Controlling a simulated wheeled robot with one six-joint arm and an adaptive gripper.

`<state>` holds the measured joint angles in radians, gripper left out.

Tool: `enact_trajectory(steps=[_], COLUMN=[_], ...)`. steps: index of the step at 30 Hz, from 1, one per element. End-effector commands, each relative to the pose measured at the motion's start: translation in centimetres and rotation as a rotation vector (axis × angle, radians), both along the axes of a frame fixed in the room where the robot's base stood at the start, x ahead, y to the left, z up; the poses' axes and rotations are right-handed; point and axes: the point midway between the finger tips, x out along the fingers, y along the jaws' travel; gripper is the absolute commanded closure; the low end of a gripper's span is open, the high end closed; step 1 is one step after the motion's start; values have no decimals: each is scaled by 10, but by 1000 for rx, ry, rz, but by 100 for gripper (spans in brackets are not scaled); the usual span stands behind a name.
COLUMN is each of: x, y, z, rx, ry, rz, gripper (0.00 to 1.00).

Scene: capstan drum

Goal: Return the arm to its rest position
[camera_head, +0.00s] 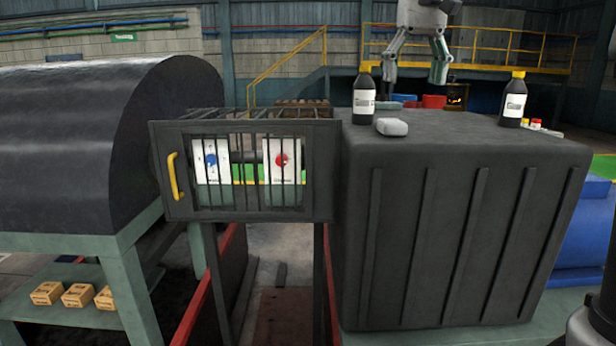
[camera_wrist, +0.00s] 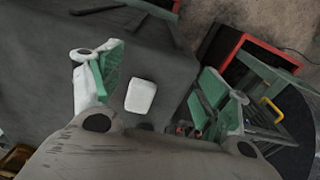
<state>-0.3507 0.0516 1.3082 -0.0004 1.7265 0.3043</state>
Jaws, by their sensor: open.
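My gripper (camera_head: 414,62) hangs at the top of the head view, above the far part of a large dark ribbed block (camera_head: 440,240). Its two fingers are spread apart with nothing between them. In the wrist view my gripper (camera_wrist: 160,98) shows green finger pads on either side. A small white rounded piece (camera_head: 392,127) lies on the block's top, apart from the fingers. The white piece also shows in the wrist view (camera_wrist: 141,96), below the gap between the fingers.
A black bottle (camera_head: 364,100) and another black bottle (camera_head: 513,100) stand on the block. A barred cage with a yellow handle (camera_head: 174,177) holds two cards. A big dark drum (camera_head: 90,140) is at left. Small wooden boxes (camera_head: 78,295) sit on a low shelf.

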Motion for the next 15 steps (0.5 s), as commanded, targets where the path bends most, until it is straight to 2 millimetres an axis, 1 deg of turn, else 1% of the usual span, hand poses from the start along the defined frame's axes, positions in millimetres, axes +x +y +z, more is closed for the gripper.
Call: enact_trajectory(steps=[4,8,11,15], x=[11,14,11,-2], y=[4,5,3,-10], z=[-19,-41,-59,-85], rx=[6,7,8,11], ry=[-22,-32,-43,-70], rz=[40,73,99,127], gripper=[24,24,24,24])
